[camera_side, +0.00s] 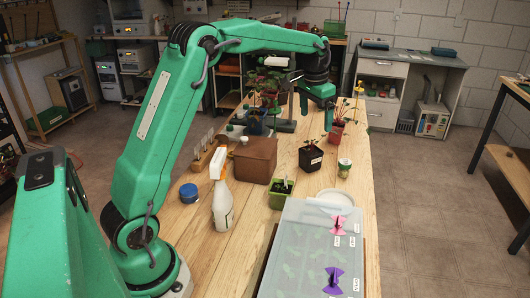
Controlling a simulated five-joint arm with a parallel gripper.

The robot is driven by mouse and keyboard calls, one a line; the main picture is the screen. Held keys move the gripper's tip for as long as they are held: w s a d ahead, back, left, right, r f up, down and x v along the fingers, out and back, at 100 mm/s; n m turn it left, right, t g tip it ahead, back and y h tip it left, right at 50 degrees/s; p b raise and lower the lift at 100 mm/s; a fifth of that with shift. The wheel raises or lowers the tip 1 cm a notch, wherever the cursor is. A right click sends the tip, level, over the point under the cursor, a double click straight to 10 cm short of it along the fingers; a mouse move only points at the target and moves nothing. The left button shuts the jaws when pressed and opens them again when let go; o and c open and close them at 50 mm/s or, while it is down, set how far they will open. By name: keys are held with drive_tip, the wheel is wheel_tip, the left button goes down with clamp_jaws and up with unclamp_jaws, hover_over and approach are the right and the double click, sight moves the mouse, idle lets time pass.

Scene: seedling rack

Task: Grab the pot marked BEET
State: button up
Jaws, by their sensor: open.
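My gripper (316,115) is open, pointing down above the far part of the wooden table, and I see nothing between its fingers. It appears just left of and above a red pot (336,134) holding a leafy plant. A black square pot (311,162) with a seedling and a white label stands nearer the camera. A green pot (281,197) with a small seedling is nearer still. No pot lettering is readable here, so I cannot tell which one is marked BEET.
A brown box (256,160), a white spray bottle (222,200) and a blue lid (188,193) stand on the left. A small tin (344,168) and a white dish (335,198) are on the right. A clear-lidded tray (305,255) with pink and purple clips fills the front.

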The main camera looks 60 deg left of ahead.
drive_tip(key=g, duration=0.2)
hover_over(311, 150)
drive_tip(key=f, duration=1.2)
drive_tip(key=shift+s+d+f, duration=0.15)
drive_tip(key=shift+d+f, duration=0.1)
drive_tip(key=shift+f, duration=0.05)
drive_tip(key=shift+a+f, duration=0.15)
drive_tip(key=shift+f, duration=3.95)
drive_tip(key=c, duration=1.2)
drive_tip(key=shift+r, duration=0.2)
